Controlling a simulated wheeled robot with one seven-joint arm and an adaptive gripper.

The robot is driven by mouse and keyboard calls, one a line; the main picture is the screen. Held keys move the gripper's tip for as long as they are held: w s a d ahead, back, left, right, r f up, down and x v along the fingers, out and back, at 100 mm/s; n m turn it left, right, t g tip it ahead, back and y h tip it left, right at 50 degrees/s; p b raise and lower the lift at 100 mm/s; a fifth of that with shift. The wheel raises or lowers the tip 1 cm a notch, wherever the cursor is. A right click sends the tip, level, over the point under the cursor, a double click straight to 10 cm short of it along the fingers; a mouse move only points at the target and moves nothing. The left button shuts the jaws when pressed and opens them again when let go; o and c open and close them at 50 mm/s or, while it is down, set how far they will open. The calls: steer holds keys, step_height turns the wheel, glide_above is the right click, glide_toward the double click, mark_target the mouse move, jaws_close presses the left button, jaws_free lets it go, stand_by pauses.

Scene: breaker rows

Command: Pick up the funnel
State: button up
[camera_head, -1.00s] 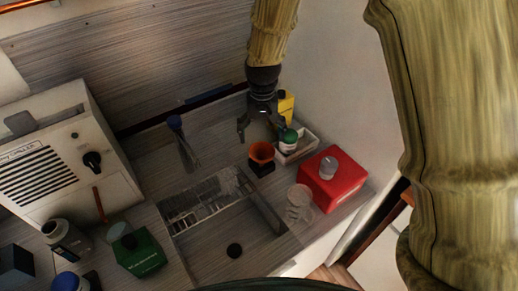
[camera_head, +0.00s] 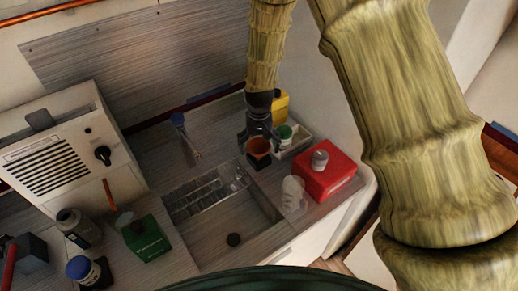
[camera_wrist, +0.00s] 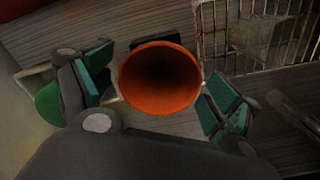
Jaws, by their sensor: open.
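The orange funnel (camera_head: 258,147) stands in a dark holder (camera_head: 259,161) on the counter behind the sink. In the wrist view its round mouth (camera_wrist: 160,78) faces the camera, between the green-padded fingers. My gripper (camera_head: 259,139) is open, directly above and around the funnel in the head view. In the wrist view the fingers of my gripper (camera_wrist: 155,95) stand on either side of the funnel, with a visible gap on the left and the right fingertip close to the rim. The funnel's lower part is hidden.
A white tray (camera_head: 303,145) with a green-capped bottle (camera_head: 285,132) stands close on the right, a yellow container (camera_head: 281,106) behind. A red box (camera_head: 328,178) is at the front right. The sink (camera_head: 235,224) with its wire rack (camera_head: 205,195) lies in front.

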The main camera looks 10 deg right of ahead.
steer(key=shift+w+f, duration=0.35)
steer(key=shift+f, duration=0.1)
steer(key=shift+s+r, duration=0.25)
steer(key=shift+s, duration=0.1)
steer(key=shift+w+f, duration=0.15)
steer(key=shift+w, duration=0.05)
steer(key=c, duration=1)
steer(key=shift+s, duration=0.15)
steer(key=shift+c, duration=0.6)
